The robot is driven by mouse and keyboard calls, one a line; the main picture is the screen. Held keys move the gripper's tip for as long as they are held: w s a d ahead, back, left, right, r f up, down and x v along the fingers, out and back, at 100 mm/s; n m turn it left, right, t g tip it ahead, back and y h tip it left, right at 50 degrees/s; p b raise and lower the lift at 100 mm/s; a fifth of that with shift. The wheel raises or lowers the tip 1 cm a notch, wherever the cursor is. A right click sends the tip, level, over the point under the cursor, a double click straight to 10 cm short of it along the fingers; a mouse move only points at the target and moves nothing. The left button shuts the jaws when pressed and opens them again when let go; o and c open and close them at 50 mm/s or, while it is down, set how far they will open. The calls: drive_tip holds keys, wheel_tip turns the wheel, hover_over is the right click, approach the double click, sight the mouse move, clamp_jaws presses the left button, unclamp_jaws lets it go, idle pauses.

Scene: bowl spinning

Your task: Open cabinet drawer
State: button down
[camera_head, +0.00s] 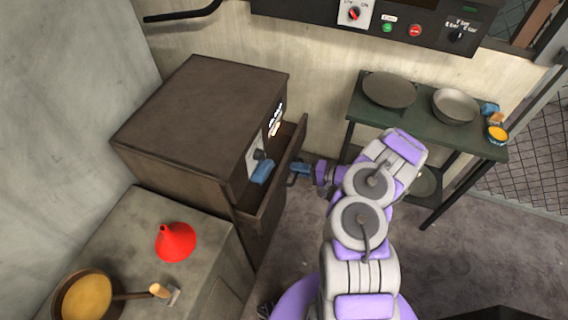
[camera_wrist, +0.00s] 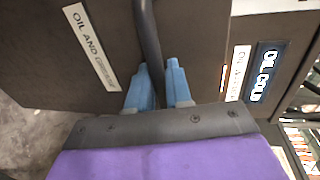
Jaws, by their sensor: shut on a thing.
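The brown cabinet (camera_head: 195,125) stands at left centre in the head view. Its top drawer (camera_head: 287,178) is pulled out, with the inside visible from above. A blue item (camera_head: 262,171) and pale items lie in it. My gripper (camera_head: 299,170) is at the outer face of the drawer front. In the wrist view, the blue fingers of my gripper (camera_wrist: 159,86) are shut on the dark drawer handle (camera_wrist: 148,35), one on each side. The drawer front bears a label (camera_wrist: 90,47) reading "OIL AND GREASE". The handle's lower end is hidden by the gripper.
A grey counter (camera_head: 215,262) with a red funnel (camera_head: 175,243) and a pan (camera_head: 85,296) stands at lower left. A green table (camera_head: 420,118) with pans (camera_head: 389,90) is at right. Free floor (camera_head: 455,245) lies at lower right.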

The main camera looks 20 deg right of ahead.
drive_tip(key=f+v, duration=0.2)
drive_tip(key=v, duration=1)
drive_tip(key=shift+s+d+f, duration=0.25)
drive_tip(key=shift+s+f, duration=0.15)
drive_tip(key=shift+f, duration=0.1)
drive_tip(key=c, duration=1.2)
unclamp_jaws()
drive_tip(key=shift+w, duration=0.1)
drive_tip(key=shift+r, duration=0.1)
drive_tip(key=shift+d, duration=0.1)
drive_tip(key=p+v, duration=0.1)
drive_tip(key=v, duration=1.6)
drive_tip(key=shift+d+p, duration=0.2)
drive_tip(key=shift+p, duration=0.2)
